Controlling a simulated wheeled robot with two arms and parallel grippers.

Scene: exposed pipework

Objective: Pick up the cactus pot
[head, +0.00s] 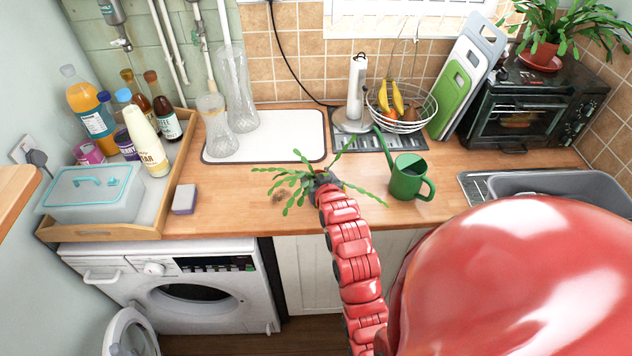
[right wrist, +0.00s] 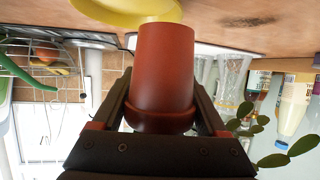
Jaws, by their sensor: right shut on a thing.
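The cactus (head: 289,180) spreads flat green segments around my right gripper (head: 322,180), over the wooden counter in the middle of the head view; its pot is hidden there behind the gripper. In the right wrist view, which is upside down, the red-brown cactus pot (right wrist: 165,68) stands between the two dark fingers, which are shut on its sides. Some green segments (right wrist: 272,160) show beside it. A yellow saucer (right wrist: 125,12) shows at the pot's base; I cannot tell whether they touch. My left gripper is not in view.
A green watering can (head: 408,178) stands just right of the cactus. Behind are a white tray (head: 290,135) with glass vases and a wire fruit basket (head: 425,110). A sponge (head: 185,199) and a wooden tray of bottles (head: 177,165) are left.

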